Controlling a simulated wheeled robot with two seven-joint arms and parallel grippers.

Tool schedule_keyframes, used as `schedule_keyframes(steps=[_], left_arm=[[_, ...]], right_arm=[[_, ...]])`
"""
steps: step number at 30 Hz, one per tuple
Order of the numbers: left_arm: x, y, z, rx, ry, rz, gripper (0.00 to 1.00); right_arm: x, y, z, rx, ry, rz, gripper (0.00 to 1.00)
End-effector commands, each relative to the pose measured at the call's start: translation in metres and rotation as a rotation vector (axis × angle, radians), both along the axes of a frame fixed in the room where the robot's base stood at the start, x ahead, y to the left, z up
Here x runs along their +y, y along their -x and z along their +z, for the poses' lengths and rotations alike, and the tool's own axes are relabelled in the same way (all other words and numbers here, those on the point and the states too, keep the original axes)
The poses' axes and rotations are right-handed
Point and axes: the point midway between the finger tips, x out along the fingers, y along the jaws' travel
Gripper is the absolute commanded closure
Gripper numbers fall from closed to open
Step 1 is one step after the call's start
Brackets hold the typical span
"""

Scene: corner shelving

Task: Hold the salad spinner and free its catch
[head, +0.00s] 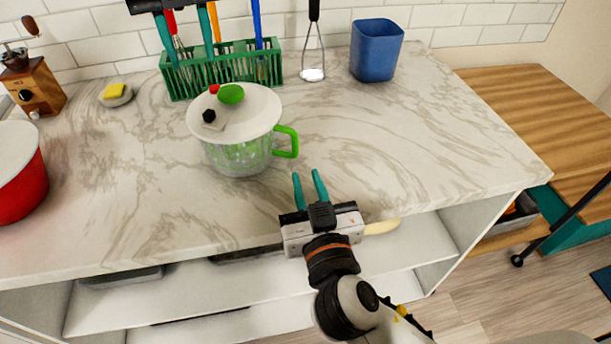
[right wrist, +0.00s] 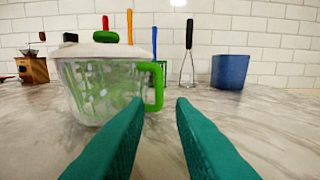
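The salad spinner (head: 236,155) stands upright on the counter, with a clear bowl, a white lid (head: 255,105) and a green side handle (head: 289,142) pointing right. On the lid are a green oval part (head: 231,94), a small red part (head: 214,89) and a black knob (head: 209,116); which is the catch I cannot tell. My right gripper (head: 307,175) is open and empty at the counter's front, short of the handle. In the right wrist view the handle (right wrist: 158,88) shows just beyond the fingertips. My left gripper (head: 195,50) shows at the top, open and empty, apart from the spinner.
A green utensil rack (head: 235,68) stands behind the spinner, with a blue cup (head: 376,50) to its right. A red pot (head: 18,175), a yellow sponge (head: 114,90) and a grinder (head: 36,88) are at left. The counter right of the spinner is clear.

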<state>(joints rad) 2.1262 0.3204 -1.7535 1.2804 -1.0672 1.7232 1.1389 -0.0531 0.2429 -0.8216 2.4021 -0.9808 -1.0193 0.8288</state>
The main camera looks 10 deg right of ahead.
Motion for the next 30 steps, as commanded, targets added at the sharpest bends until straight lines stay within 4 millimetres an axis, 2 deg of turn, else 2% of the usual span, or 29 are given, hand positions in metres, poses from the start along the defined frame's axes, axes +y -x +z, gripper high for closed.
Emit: schedule_keyframes(steps=[5,18,24,30], left_arm=[[0.000,0.000,0.000,0.000,0.000,0.000,0.64],[0.000,0.000,0.000,0.000,0.000,0.000,0.64],[0.000,0.000,0.000,0.000,0.000,0.000,0.64],[0.000,0.000,0.000,0.000,0.000,0.000,0.64]], right_arm=[[0.002,-0.015,0.000,0.003,-0.009,-0.001,0.78],[0.005,-0.095,0.001,0.002,-0.006,-0.002,0.78],[0.007,-0.114,0.000,0.004,-0.007,-0.001,0.78],[0.007,-0.118,0.000,0.005,-0.008,0.000,0.78]])
